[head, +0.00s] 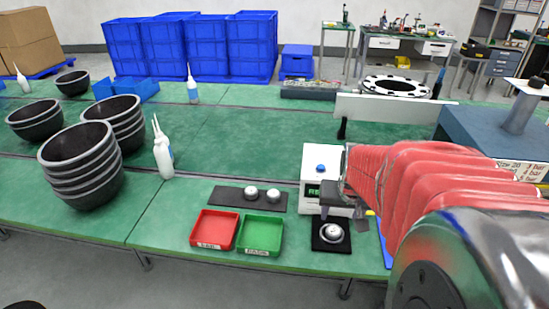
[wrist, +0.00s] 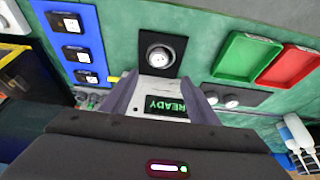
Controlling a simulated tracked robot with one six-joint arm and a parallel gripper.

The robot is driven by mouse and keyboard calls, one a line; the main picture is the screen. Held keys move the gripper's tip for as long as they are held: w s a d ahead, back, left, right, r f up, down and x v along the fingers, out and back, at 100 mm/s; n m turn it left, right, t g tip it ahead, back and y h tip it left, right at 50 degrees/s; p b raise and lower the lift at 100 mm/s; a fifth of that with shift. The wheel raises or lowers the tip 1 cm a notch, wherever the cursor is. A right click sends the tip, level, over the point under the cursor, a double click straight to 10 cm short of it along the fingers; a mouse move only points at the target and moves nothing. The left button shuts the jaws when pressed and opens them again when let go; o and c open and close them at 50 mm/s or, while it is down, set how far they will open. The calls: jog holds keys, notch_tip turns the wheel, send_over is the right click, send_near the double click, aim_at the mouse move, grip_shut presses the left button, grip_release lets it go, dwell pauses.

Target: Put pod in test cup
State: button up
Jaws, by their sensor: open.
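Two round silver pods sit on a dark strip on the green bench, one on the left (head: 251,193) and one on the right (head: 273,195). They also show in the wrist view, right of my fingers (wrist: 211,98). The test cup (head: 331,233) is a round, silver-rimmed piece on a black square pad; in the wrist view it (wrist: 159,58) lies beyond my fingertips. A pale round centre shows in it, but I cannot tell if that is a pod. My gripper (wrist: 160,88) is open with nothing visible between its fingers, above the white tester (wrist: 164,103) reading READY.
A red tray (head: 213,229) and a green tray (head: 261,235) lie left of the black pad. A blue panel (wrist: 90,73) with dark slots lies left in the wrist view. White bottles (head: 163,154) and stacked black bowls (head: 82,165) stand farther left. The middle bench is clear.

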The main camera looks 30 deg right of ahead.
dwell(0.4)
jog(key=s+a+r+n, duration=0.2)
jog(key=a+r, duration=0.1)
jog(key=a, duration=0.5)
jog(key=s+a+r+n+t+y, duration=0.1)
jog(key=s+a+r+n, duration=0.1)
jog(key=a, duration=0.6)
jog(key=s+a+r+n+t+y, duration=0.1)
jog(key=a+r+n, duration=0.1)
jog(key=a, duration=0.6)
jog(key=shift+s+r+n, duration=0.4)
jog(key=shift+r, duration=0.45)
jog(key=shift+c, duration=0.3)
